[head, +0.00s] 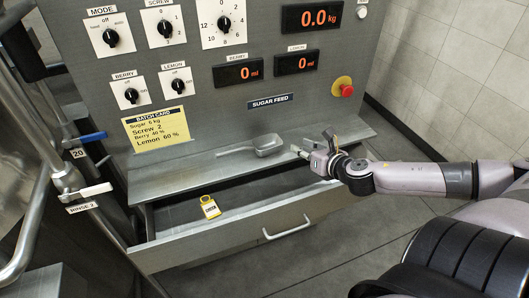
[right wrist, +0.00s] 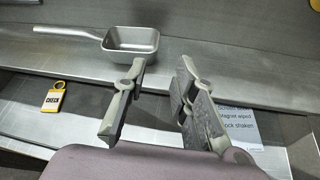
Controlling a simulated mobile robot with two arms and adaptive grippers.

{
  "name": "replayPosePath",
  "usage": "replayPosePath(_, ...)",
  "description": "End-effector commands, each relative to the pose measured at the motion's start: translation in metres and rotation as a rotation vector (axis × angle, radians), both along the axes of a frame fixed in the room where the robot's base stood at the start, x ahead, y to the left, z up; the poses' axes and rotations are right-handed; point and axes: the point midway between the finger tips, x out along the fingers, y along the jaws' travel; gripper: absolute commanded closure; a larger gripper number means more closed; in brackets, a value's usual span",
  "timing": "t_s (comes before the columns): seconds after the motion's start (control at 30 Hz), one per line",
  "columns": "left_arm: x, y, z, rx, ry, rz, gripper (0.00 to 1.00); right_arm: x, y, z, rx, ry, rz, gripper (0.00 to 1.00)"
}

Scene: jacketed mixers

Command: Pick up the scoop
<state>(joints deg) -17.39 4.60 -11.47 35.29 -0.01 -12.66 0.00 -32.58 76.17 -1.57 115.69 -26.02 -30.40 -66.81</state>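The scoop (head: 268,146) is a grey metal rectangular pan with a straight handle. It lies on the steel ledge below the panel, its handle pointing left in the head view. It also shows in the right wrist view (right wrist: 131,42), upper left, beyond the fingers. My right gripper (head: 313,146) is just right of the scoop's pan in the head view, apart from it. Its two fingers (right wrist: 163,68) are spread with nothing between them. My left gripper is in neither view.
Below the ledge an open drawer (head: 287,225) holds a yellow "CHECK" tag (head: 209,207). A printed card (right wrist: 237,126) lies behind the right finger in the wrist view. The control panel (head: 200,110) with knobs and a red button (head: 345,88) rises behind the ledge. Pipes stand at left.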

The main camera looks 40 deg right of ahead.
Motion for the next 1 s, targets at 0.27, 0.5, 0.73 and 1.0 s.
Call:
replayPosePath(0.27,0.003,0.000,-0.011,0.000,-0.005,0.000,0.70,0.022,-0.002,-0.009,0.002,-0.004,-0.003,0.74)
replayPosePath(0.5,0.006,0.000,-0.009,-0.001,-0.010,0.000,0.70,0.041,-0.005,-0.015,0.003,-0.004,-0.005,0.74)
replayPosePath(0.73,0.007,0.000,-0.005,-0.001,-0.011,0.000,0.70,0.062,-0.007,-0.023,0.002,-0.002,-0.005,0.74)
replayPosePath(1.0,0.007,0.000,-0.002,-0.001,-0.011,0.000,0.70,0.072,-0.007,-0.027,0.002,0.000,-0.002,0.74)
